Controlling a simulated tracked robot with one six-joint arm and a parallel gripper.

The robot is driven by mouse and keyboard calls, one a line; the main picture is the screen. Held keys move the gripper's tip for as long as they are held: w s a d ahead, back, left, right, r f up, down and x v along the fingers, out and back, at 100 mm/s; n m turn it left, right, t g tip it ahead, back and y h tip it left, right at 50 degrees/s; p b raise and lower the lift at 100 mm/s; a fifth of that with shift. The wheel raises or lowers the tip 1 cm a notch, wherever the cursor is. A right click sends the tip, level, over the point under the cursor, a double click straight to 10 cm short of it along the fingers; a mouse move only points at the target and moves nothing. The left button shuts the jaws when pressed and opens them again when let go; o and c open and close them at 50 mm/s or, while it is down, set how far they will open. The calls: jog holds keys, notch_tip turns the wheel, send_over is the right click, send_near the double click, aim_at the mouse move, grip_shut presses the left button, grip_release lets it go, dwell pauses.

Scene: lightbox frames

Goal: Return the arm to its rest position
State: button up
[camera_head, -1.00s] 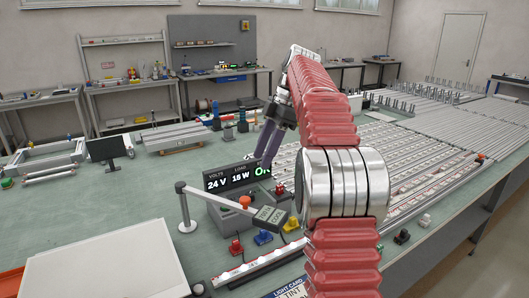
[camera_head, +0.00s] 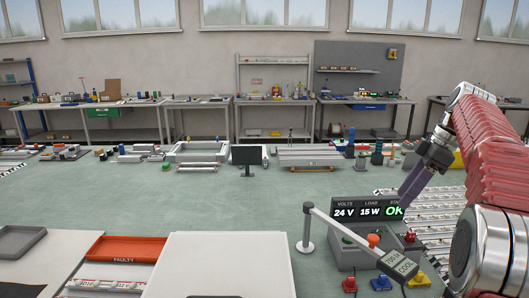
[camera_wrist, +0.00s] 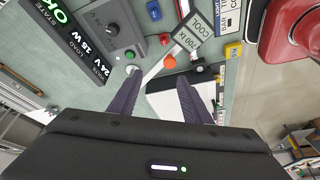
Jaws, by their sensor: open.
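My gripper (camera_head: 404,203) is at the right in the head view, pointing down at the end of my red arm (camera_head: 490,150). Its two purple fingers overlap the right part of the power display (camera_head: 365,212), which reads 24 V, 15 W and OK. In the wrist view my gripper (camera_wrist: 158,76) is open, its fingers apart with nothing held between them. The tester box with its dial (camera_wrist: 118,28) and the orange knob (camera_wrist: 170,62) lie beyond the fingertips. My arm is bent and raised; its lower part is cut off by the right edge of the head view.
A grey post with a swing arm (camera_head: 340,232) ends in a "COOL" label by the tester. Red (camera_head: 349,284), blue (camera_head: 381,283) and yellow (camera_head: 419,280) blocks stand in front. A white panel (camera_head: 222,262) and an orange tray (camera_head: 125,249) lie left. The middle green bench (camera_head: 200,205) is clear.

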aim_at(393, 254)
jog(key=s+f+m, duration=0.1)
jog(key=f+m, duration=0.2)
jog(key=s+a+f+m+h, duration=0.1)
jog(key=f+m, duration=0.2)
jog(key=s+a+f+m+h, duration=0.1)
jog(key=s+f+m, duration=0.1)
jog(key=f+m, duration=0.1)
jog(key=shift+a+m, duration=0.2)
jog(key=shift+m, duration=0.4)
jog(key=s+a+f+m+t+h, duration=0.1)
jog(key=s+a+f+t, duration=0.1)
jog(key=s+a, duration=0.8)
jog(key=s+a+f+m+t, duration=0.1)
jog(key=s+a+f+t, duration=0.1)
jog(key=s+a, duration=0.8)
jog(key=s, duration=0.5)
jog(key=shift+f+h, duration=0.4)
dwell(3.6)
